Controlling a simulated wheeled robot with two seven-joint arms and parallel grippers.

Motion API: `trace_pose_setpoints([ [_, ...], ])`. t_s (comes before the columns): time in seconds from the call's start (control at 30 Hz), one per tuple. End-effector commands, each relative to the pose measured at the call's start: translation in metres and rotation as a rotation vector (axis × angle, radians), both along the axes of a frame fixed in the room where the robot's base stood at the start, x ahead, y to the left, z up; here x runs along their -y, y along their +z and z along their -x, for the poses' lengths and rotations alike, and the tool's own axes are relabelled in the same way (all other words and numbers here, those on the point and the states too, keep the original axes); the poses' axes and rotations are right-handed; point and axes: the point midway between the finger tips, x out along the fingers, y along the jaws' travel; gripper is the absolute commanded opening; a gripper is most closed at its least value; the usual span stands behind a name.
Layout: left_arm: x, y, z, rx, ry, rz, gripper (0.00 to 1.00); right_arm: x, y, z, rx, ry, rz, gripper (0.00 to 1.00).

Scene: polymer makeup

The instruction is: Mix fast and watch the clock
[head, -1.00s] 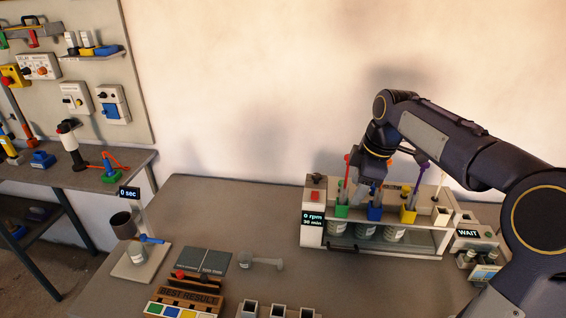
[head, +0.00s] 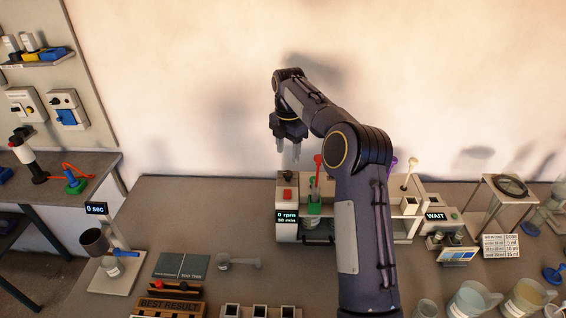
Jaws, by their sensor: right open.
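My right gripper (head: 286,146) is open and empty, fingers pointing down, raised above the left end of the mixing machine (head: 287,233). The machine's small display (head: 287,217) reads 0 rpm and 30 min. A red button (head: 288,193) sits on its left block, below the gripper. A red stirrer (head: 318,160) stands in the green holder (head: 314,209); my right arm hides much of the machine to its right. A timer display (head: 96,209) reads 0 sec above a stand with a dark cup (head: 93,241). My left gripper is not in view.
A device with a WAIT display (head: 435,216) stands right of the machine. Beakers (head: 473,299) stand at the front right. A BEST RESULT rack (head: 168,306), a dark board (head: 182,266) and a grey spoon-like tool (head: 240,263) lie at the front left.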

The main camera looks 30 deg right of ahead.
Motion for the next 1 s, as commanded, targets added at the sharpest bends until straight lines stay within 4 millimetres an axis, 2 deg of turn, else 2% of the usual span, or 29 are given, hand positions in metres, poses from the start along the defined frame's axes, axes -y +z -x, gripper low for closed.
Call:
trace_pose_setpoints([
  [0.5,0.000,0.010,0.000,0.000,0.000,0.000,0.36,0.000,-0.069,0.001,-0.003,0.003,0.000,0.50],
  [0.87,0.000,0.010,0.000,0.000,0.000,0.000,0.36,0.000,-0.076,0.000,0.000,0.001,0.000,0.50],
  [1.0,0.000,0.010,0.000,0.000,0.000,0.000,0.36,0.000,-0.076,0.000,0.000,0.001,0.000,0.32],
])
